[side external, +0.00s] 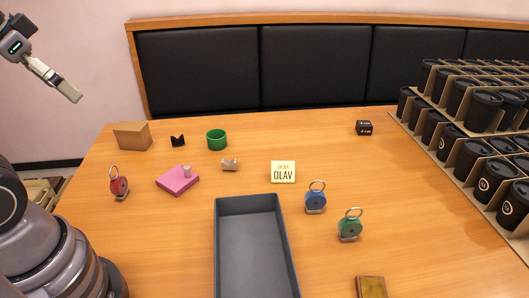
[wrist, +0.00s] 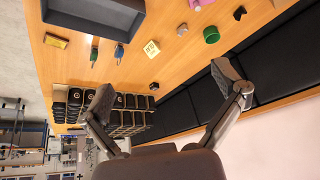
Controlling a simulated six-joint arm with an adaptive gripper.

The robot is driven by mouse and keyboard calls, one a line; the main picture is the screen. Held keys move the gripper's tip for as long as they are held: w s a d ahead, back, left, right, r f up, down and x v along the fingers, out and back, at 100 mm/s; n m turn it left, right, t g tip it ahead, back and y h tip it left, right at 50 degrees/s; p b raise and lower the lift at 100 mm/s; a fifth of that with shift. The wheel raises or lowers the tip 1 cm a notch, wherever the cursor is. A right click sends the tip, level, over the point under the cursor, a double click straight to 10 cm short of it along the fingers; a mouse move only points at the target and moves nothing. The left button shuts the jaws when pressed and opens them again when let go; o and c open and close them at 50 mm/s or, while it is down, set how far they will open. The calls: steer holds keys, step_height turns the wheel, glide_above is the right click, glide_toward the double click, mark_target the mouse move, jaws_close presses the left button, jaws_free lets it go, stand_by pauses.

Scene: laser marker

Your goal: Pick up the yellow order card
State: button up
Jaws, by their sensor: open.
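The yellow order card (side external: 283,172) lies on the wooden table, right of the middle, behind the grey tray. Dark print on it reads "OLAV". It also shows in the wrist view (wrist: 151,49), above the space between the fingers. My gripper (side external: 76,97) is at the upper left of the side view, raised and well away from the card. In the wrist view my gripper (wrist: 165,88) has its two fingers wide apart with nothing between them.
A grey tray (side external: 221,255) stands in front of the card. Blue (side external: 316,201) and green (side external: 350,228) ringed tags stand right of it. A pink block (side external: 172,183), red tag (side external: 119,187) and green ring (side external: 216,144) are left. Racked black cups (side external: 470,155) fill the right.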

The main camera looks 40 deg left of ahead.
steer(key=shift+w, duration=0.1)
steer(key=w+a+m+g+y, duration=0.2)
steer(key=w+m, duration=0.1)
steer(key=w, duration=0.3)
steer(key=m+t+y, duration=0.6)
steer(key=m+t, duration=0.1)
steer(key=m, duration=1.8)
glide_above(283, 166)
steer(key=s+d, duration=0.4)
steer(key=s, duration=0.1)
step_height(283, 166, down, 28)
steer(key=shift+m, duration=0.3)
steer(key=f, duration=0.8)
steer(key=shift+w+a+f, duration=0.15)
steer(key=shift+a+f, duration=0.1)
steer(key=shift+f, duration=0.05)
steer(key=x, duration=0.6)
steer(key=shift+w+a, duration=0.2)
steer(key=shift+w, duration=0.05)
steer(key=c, duration=1.1)
